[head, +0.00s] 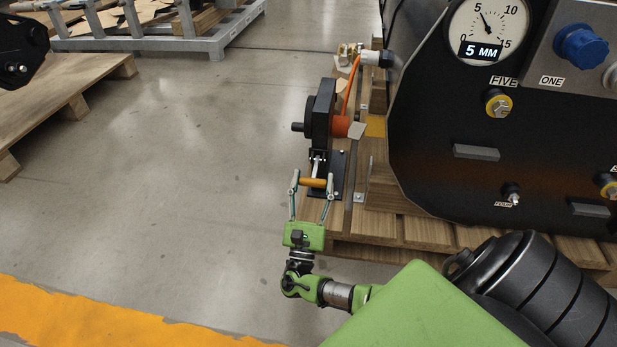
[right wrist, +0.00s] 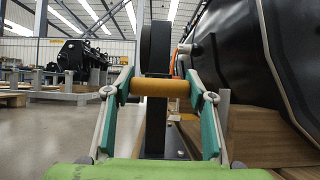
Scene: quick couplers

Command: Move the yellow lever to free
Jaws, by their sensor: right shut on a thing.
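The yellow lever is a short yellow-orange cylindrical grip (head: 313,183) lying crosswise at the lower end of a black mechanism (head: 322,120) on a black base plate. My right gripper (head: 312,179) has one finger at each end of this grip and is shut on it. In the right wrist view the grip (right wrist: 160,88) spans level between the two fingers, in front of a dark upright part (right wrist: 156,125). The part of the mechanism behind it is partly hidden. My left gripper is not in view.
A large black machine panel (head: 430,130) with a gauge reading 5 MM and numbered couplers stands at right on a wooden pallet (head: 375,225). An orange hose (head: 350,88) runs near the mechanism. Open concrete floor (head: 180,180) lies to the left, another pallet (head: 60,100) beyond.

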